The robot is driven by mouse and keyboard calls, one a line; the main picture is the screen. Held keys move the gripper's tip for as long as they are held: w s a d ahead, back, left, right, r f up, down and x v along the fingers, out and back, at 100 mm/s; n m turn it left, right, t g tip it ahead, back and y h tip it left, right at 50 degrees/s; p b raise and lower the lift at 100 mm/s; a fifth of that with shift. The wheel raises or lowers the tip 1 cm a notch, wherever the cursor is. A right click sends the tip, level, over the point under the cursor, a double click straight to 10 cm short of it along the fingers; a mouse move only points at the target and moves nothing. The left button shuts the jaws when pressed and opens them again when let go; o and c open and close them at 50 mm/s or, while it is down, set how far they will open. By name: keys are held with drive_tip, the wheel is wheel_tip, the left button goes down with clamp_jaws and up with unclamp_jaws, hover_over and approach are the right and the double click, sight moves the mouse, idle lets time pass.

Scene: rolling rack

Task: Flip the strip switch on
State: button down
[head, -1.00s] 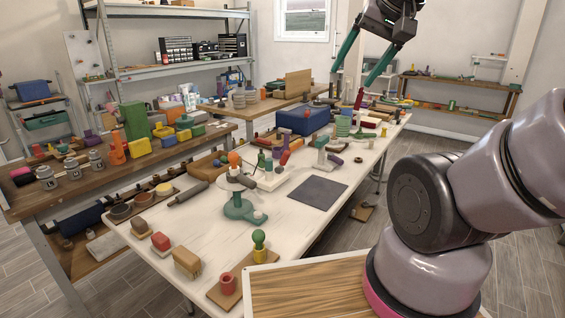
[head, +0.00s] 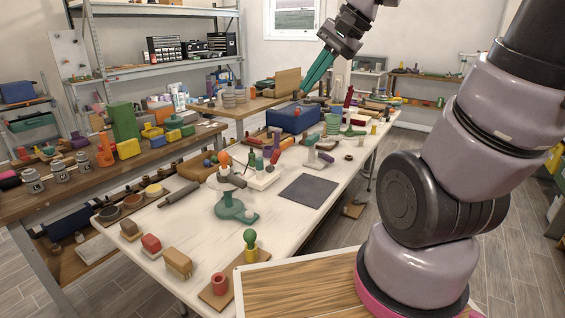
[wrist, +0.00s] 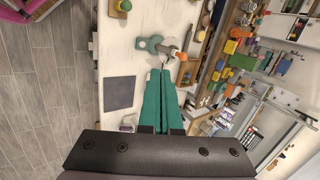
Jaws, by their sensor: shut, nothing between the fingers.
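My gripper (head: 303,92) has long teal fingers. They are pressed together and empty, pointing down and left in front of the blue box at the back of the white table in the head view. The closed fingers also show in the wrist view (wrist: 160,73), with the table beyond them. A white base (head: 262,180) with several small coloured posts stands mid-table, left of the dark mat and nearer the head camera than my gripper. It may be the strip; I cannot make out a switch or its position. My fingertips appear apart from it.
The blue box (head: 292,119) is at the back. The dark flat mat (head: 308,189) is bare.

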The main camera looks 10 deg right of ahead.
sight(276, 161)
drive_tip(key=w+a+f+m+t+y, duration=0.1)
drive_tip(key=w+f+m+y, duration=0.2)
drive_tip(key=w+f+m, duration=0.55)
drive_tip(key=w+a+f+m+y, duration=0.1)
drive_tip(key=w+f+m+y, duration=0.3)
drive_tip(key=w, duration=0.8)
drive_tip(key=w+d+f+m+t+h, duration=0.1)
drive_tip(key=w+d+f+m+t, duration=0.1)
drive_tip(key=f, duration=0.6)
drive_tip(key=w+d+f+m+t+h, duration=0.2)
drive_tip(key=w+d+f+m, duration=0.2)
drive_tip(key=f, duration=0.5)
drive_tip(key=w+d+f+m+t+h, duration=0.1)
drive_tip(key=w+d+f+m+t, duration=0.1)
drive_tip(key=d+f, duration=0.4)
wheel_tip(276, 161, down, 3)
drive_tip(key=w+m, duration=0.1)
drive_tip(key=m, duration=0.1)
drive_tip(key=shift+w+r+m+h, duration=0.2)
drive_tip(key=shift+w+m+h, duration=0.1)
drive_tip(key=shift+m+h, duration=0.1)
